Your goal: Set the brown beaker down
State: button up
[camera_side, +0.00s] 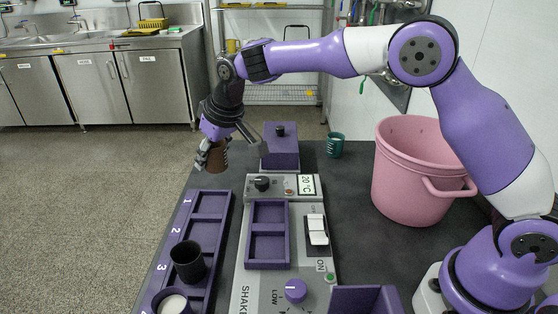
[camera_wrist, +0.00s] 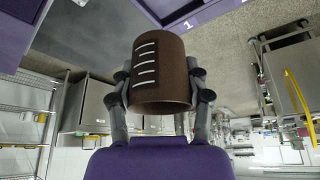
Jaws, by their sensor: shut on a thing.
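The brown beaker (camera_side: 218,157) is held in my gripper (camera_side: 208,152), in the side view near the far left edge of the dark table, beyond slot 1 of the numbered purple rack (camera_side: 212,203). In the wrist view the brown beaker (camera_wrist: 164,75), with white graduation marks, sits between the two fingers of my gripper (camera_wrist: 163,98). The fingers are shut on its sides. Part of the beaker is hidden by the fingers in the side view. Whether its base touches anything cannot be told.
A black beaker (camera_side: 187,262) and a beaker with white contents (camera_side: 172,302) stand in the rack's nearer slots. The shaker (camera_side: 262,275) with its purple two-slot holder (camera_side: 286,234) is right of the rack. A green beaker (camera_side: 335,145) and pink bucket (camera_side: 405,180) stand further right.

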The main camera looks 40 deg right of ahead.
aim_at(207, 202)
jog(key=shift+w+a+f, duration=0.25)
jog(key=shift+a+f, duration=0.05)
jog(key=shift+f, duration=1.2)
jog(key=shift+w+a+f, duration=0.2)
jog(key=shift+a+f, duration=0.1)
jog(key=shift+f, duration=1.2)
jog(key=shift+w+a+f, duration=0.25)
jog(key=shift+a+f, duration=0.05)
jog(key=shift+f, duration=1.2)
jog(key=shift+f, duration=0.65)
jog(key=shift+f, duration=0.1)
jog(key=shift+c, duration=0.2)
jog(key=shift+f, duration=0.15)
jog(key=shift+c, duration=0.5)
jog(key=o, duration=1.1)
